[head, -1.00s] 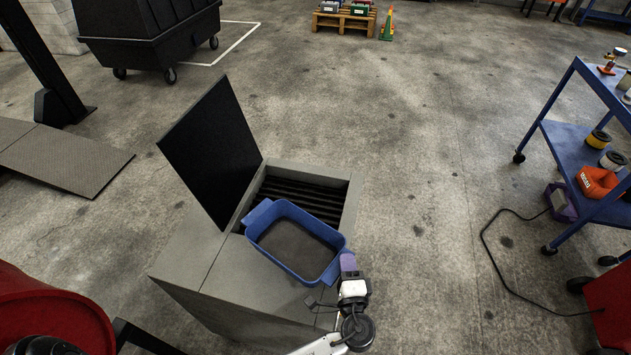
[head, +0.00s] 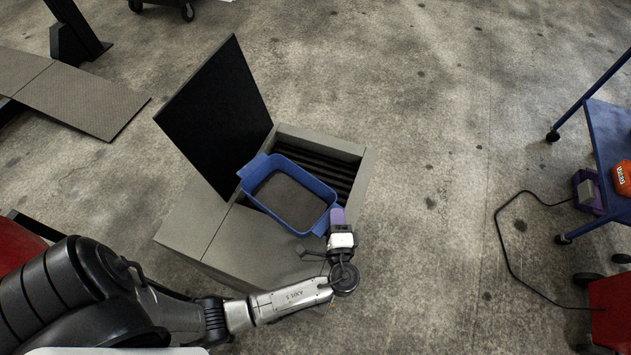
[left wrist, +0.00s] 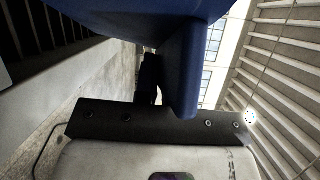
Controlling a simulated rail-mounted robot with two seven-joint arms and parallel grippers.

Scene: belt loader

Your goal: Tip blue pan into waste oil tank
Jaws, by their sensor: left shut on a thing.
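The blue pan (head: 258,168) is held over the slatted opening of the grey waste oil tank (head: 225,240) in the head view. A dark layer covers the pan's floor. The tank's black lid (head: 216,115) stands open on the left side of the opening. My left gripper (head: 334,222) is shut on the pan's near right end. In the left wrist view the blue pan (left wrist: 140,15) fills the top and its handle reaches down between the fingers. My right gripper is not in view.
A blue cart (head: 606,140) stands at the right, with a purple box (head: 588,192) beside it and a black cable (head: 505,255) on the floor. A ramp plate (head: 85,95) lies at the upper left. The floor right of the tank is clear.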

